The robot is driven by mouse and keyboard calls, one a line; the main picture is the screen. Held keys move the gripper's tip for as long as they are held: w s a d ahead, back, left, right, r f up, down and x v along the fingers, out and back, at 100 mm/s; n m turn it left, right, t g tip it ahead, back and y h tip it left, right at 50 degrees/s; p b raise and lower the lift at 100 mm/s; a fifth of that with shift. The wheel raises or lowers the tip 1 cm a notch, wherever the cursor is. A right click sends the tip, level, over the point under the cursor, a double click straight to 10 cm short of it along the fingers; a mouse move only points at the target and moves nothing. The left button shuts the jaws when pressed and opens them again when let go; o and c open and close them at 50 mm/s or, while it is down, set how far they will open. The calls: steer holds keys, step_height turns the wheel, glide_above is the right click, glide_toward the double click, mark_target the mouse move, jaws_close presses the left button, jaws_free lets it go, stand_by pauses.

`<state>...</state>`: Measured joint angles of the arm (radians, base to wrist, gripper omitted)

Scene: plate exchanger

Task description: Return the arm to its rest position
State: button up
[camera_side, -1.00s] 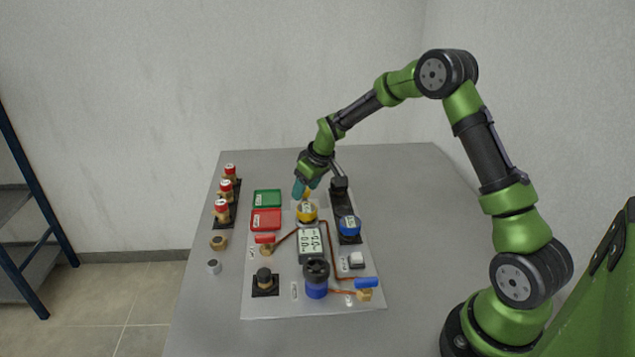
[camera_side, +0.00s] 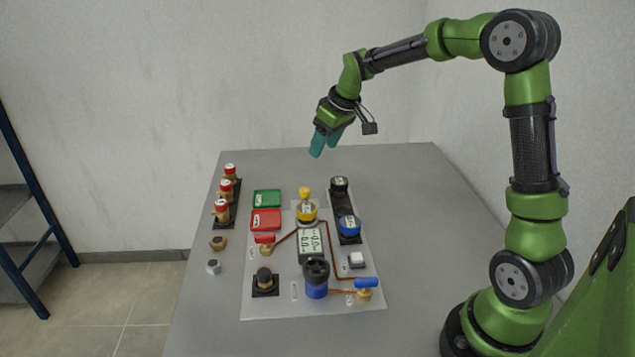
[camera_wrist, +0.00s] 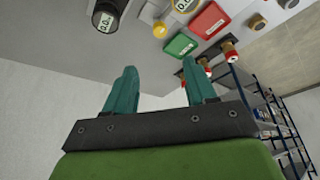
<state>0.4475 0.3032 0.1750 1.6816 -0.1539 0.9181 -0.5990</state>
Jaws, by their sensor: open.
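My gripper (camera_side: 325,142) is up in the air above the far part of the grey table, with its teal fingers angled down. In the wrist view my gripper (camera_wrist: 158,88) shows two teal fingers spread apart with nothing between them. The green arm is raised and bent, with its elbow high at the upper right.
Several red-capped fittings (camera_side: 222,210) stand at the left. A blue shelf rack (camera_side: 30,240) is at far left.

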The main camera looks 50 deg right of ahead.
steer(key=shift+s+r, duration=0.15)
steer(key=shift+r, duration=0.2)
steer(key=s+a+r+m+t+y, duration=0.1)
steer(key=s+a+r+m, duration=0.1)
steer(key=s+a, duration=0.5)
steer(key=s+a+r+m+t+y, duration=0.1)
steer(key=s+a, duration=0.7)
steer(key=s, duration=0.8)
steer(key=shift+s+a+r+m+t, duration=0.15)
steer(key=shift+a+r+m+t, duration=0.2)
steer(key=shift+r+m, duration=0.4)
steer(key=shift+r, duration=0.1)
